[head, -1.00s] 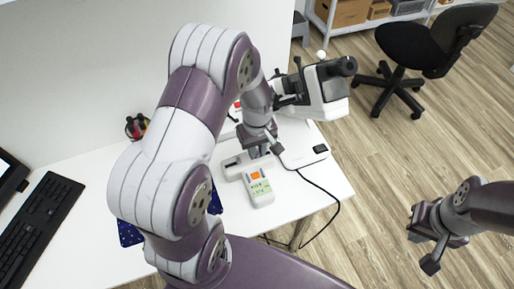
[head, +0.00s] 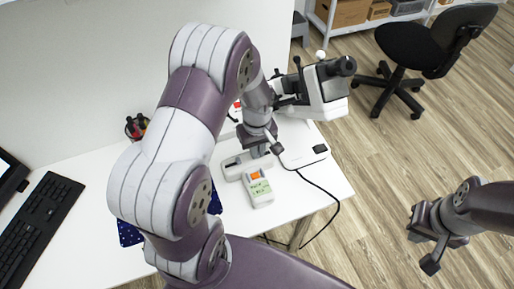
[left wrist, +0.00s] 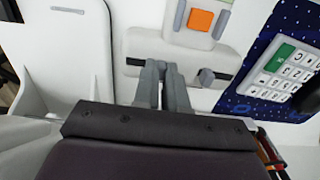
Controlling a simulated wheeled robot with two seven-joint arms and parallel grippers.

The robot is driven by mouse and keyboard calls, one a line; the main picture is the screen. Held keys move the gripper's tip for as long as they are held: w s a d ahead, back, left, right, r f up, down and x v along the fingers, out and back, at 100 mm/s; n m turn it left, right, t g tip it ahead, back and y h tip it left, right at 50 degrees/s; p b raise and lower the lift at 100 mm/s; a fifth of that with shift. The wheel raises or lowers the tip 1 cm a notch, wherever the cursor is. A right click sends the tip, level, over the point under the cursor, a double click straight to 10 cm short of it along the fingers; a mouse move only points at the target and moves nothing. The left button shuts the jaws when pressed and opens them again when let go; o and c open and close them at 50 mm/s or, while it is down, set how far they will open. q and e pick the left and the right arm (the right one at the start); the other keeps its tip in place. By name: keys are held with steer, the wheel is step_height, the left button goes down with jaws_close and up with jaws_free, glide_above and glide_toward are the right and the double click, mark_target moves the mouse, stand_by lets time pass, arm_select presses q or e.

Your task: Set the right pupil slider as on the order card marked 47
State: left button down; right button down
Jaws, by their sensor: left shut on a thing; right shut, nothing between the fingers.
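The white slider unit (head: 233,170) with a dark slot lies on the table; it also shows in the left wrist view (left wrist: 137,45). My left gripper (left wrist: 165,80) is shut at the slot, on a slider knob that its fingers mostly hide. A second dark knob (left wrist: 207,77) stands free in the slot, to the right of the fingers in the left wrist view. In the head view my left gripper (head: 268,150) is over the unit's right part. My right gripper (head: 424,247) is shut and empty, off the table over the floor. I cannot make out an order card marked 47.
A white handheld display (head: 261,198) with an orange patch and a green screen, too small to read, lies beside the slider unit. A white optical instrument (head: 325,92) stands behind. A calculator (left wrist: 280,68) lies on a blue mat (left wrist: 235,103). A cable hangs off the table's edge.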

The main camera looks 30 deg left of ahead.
arm_select(q)
steer(key=shift+r, duration=0.1)
stand_by(0.5)
steer(key=shift+w+d+r+p, duration=0.15)
steer(key=shift+w+p, duration=0.05)
steer(key=shift+p, duration=0.25)
steer(key=shift+w+d, duration=0.1)
steer(key=shift+w, duration=0.05)
steer(key=shift+f, duration=0.2)
steer(key=c, duration=1.2)
jaws_free()
steer(key=shift+o, duration=0.2)
step_height(320, 180, up, 13)
steer(key=shift+f, duration=0.15)
